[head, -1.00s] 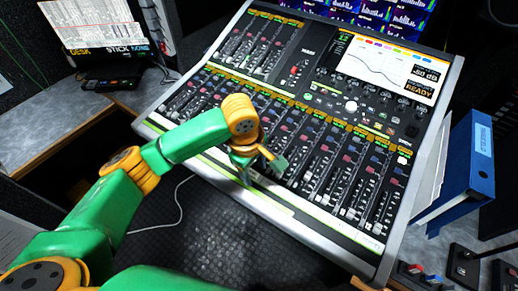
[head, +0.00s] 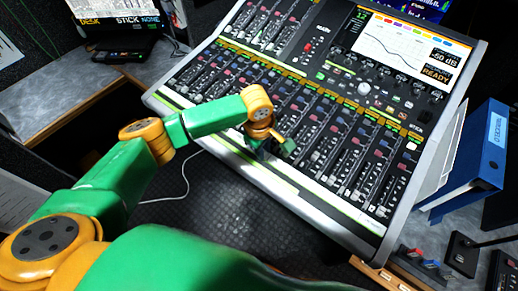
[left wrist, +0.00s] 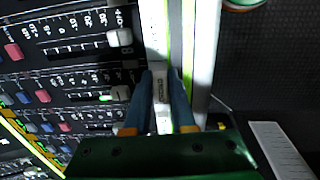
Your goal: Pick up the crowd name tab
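The mixing console (head: 455,95) fills the middle of the head view, with a pale strip (head: 310,200) along its near edge below the faders. My left gripper (head: 270,152) is low over this strip. In the left wrist view its two blue fingers (left wrist: 163,78) are apart, pointing at the pale strip. A small white tab (left wrist: 160,90) with dark lettering lies between them; the lettering is too small to read surely as "crowd". I cannot tell whether the fingers touch the tab. My right gripper is not in view.
Faders and coloured buttons (left wrist: 60,95) lie close beside the fingers. A blue binder (head: 485,150) stands right of the console. Small switch boxes (head: 462,255) and a tan wooden piece (head: 385,280) are at lower right.

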